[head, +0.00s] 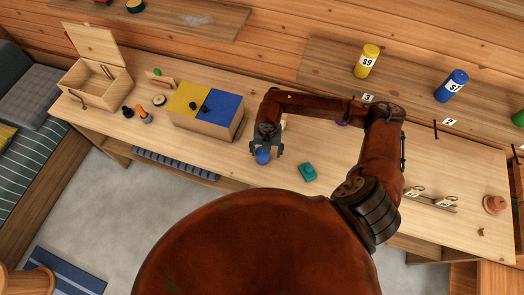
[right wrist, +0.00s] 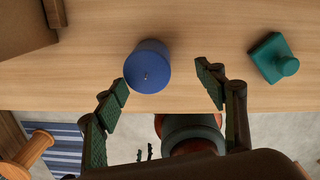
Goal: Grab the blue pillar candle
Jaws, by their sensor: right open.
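The blue pillar candle (head: 262,157) stands on the long wooden table near its front edge. In the right wrist view the candle (right wrist: 148,66) shows its round top and a small wick. My right gripper (head: 266,148) is over the candle, partly hiding it in the head view. In the right wrist view the right gripper (right wrist: 164,82) has its fingers spread wide, with nothing held. The candle is at the fingertips, closer to the left-hand finger; I cannot tell if they touch. My left gripper is not in view.
A teal block with a knob (head: 308,172) lies right of the candle, also in the right wrist view (right wrist: 273,58). A yellow-and-blue-topped box (head: 207,107) stands to the left. A shelf behind holds a yellow cylinder (head: 367,60) and a blue cylinder (head: 453,86), both with price labels.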

